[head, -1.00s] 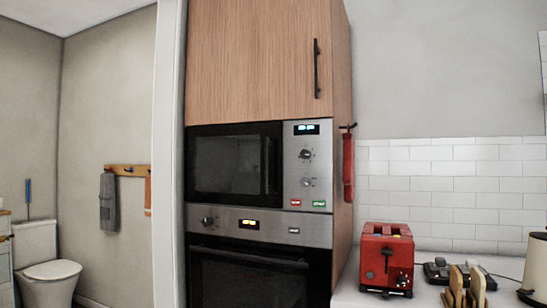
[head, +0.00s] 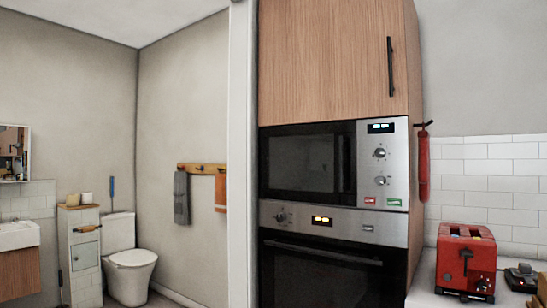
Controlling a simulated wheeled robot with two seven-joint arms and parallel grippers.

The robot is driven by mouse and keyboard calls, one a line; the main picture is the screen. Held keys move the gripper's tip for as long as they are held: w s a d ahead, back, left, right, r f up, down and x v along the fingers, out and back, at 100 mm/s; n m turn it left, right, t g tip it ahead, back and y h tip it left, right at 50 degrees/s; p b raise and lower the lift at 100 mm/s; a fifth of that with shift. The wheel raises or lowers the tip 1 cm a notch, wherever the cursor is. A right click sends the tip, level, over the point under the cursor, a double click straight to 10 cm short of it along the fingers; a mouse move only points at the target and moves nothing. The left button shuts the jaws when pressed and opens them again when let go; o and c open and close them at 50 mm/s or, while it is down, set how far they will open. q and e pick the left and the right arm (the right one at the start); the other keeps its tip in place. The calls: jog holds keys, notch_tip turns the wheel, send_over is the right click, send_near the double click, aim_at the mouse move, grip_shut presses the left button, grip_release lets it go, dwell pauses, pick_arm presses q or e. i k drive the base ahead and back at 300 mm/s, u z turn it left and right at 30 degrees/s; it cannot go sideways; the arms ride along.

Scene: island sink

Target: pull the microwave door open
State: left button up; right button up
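The microwave (head: 335,162) is built into a tall wooden cabinet, right of the middle in the head view. Its dark glass door (head: 300,163) looks shut. A dark vertical handle (head: 346,163) runs along the door's right side. The silver control panel (head: 382,165) with a lit display, two knobs and a red and a green button is to the right of the door. Neither of my grippers shows in the head view.
An oven (head: 330,262) sits directly below the microwave, and a wooden cupboard door (head: 325,60) is above it. A red toaster (head: 466,258) stands on the counter at the right. A white wall edge (head: 242,150) borders the cabinet on the left. A toilet (head: 130,268) is further left.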

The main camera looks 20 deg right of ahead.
aim_at(344, 133)
jog(key=u, duration=0.3)
jog(key=i, duration=0.95)
jog(key=z, duration=0.25)
